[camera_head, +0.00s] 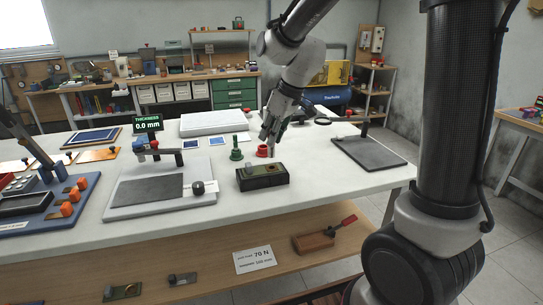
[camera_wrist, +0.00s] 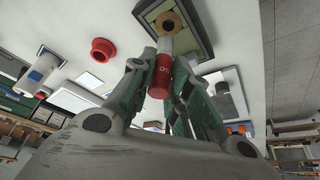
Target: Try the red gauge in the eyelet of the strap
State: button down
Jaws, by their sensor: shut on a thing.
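My gripper (camera_wrist: 163,88) is shut on the red gauge (camera_wrist: 159,78), a red cylinder with a pale mark and a silver pin at its far end. In the head view my gripper (camera_head: 270,138) hangs above and behind the dark block (camera_head: 262,178) that bears the strap. The eyelet is too small to make out there.
A grey plate with a clamp (camera_head: 150,189) lies further left, and a dark tray (camera_head: 368,153) to the right. White table (camera_head: 330,185) is clear between block and tray.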

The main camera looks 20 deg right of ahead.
jog(key=shift+r, duration=1.65)
